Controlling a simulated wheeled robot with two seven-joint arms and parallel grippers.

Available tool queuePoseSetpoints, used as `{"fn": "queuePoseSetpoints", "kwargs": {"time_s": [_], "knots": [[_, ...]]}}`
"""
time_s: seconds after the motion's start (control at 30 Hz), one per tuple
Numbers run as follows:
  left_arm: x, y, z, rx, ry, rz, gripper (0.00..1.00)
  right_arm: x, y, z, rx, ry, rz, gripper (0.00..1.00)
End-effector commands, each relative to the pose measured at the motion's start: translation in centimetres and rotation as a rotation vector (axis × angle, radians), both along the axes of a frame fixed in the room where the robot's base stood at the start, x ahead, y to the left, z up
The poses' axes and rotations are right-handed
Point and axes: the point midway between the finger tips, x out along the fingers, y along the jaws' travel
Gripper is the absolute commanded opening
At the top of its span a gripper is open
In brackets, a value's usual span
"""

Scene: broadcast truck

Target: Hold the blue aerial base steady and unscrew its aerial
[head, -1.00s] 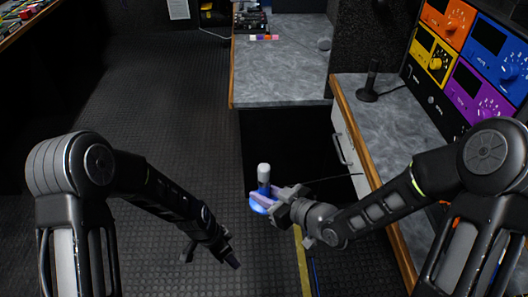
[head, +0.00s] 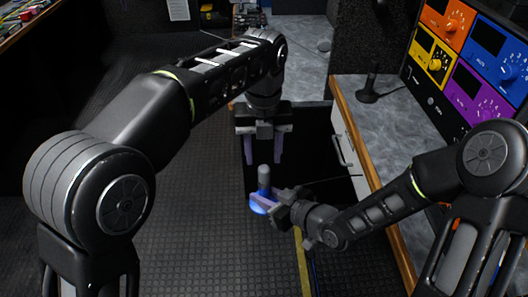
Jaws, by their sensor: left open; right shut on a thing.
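The blue aerial base (head: 258,206) is held upright in the air near the middle of the head view. My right gripper (head: 270,197) is shut on it from the right. The aerial (head: 264,176) is a short grey stub with a rounded top, standing up from the base. My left gripper (head: 263,152) is open and points down above the aerial, its two fingers apart. The aerial's top shows just below and between the fingertips; I cannot tell the exact gap. The fingers do not hold it.
A grey counter with a wooden edge (head: 377,195) runs along the right, with a black microphone stand (head: 369,86) on it. Coloured equipment panels (head: 464,58) stand at the right. A white drawer front (head: 345,150) with a handle is close by. The dark floor (head: 190,240) is clear.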

Motion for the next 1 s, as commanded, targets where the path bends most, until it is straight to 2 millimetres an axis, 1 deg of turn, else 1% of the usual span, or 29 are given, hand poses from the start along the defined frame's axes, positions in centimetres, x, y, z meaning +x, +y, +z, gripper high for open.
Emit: {"fn": "queuePoseSetpoints", "kwargs": {"time_s": [0.33, 0.47, 0.67, 0.9, 1.0], "knots": [[-0.1, -0.2, -0.1, 0.001, 0.004, -0.009, 0.45, 0.1, 0.0, 0.1, 0.001, -0.003, 0.000, 0.00], [-0.1, -0.2, -0.7, 0.001, 0.005, -0.009, 0.45, 0.1, 0.0, 0.1, 0.001, -0.003, 0.000, 0.00], [-0.2, -0.1, -3.0, 0.003, 0.006, -0.008, 0.45, 0.1, 0.0, 0.1, 0.001, -0.003, 0.000, 0.00], [-0.1, -0.1, -6.6, 0.003, 0.005, -0.008, 0.45, 0.1, 0.0, 0.1, 0.001, -0.003, 0.000, 0.00], [-0.1, -0.1, -7.5, 0.002, 0.005, -0.007, 0.45, 0.1, 0.0, 0.1, 0.001, -0.003, 0.000, 0.00]]}}
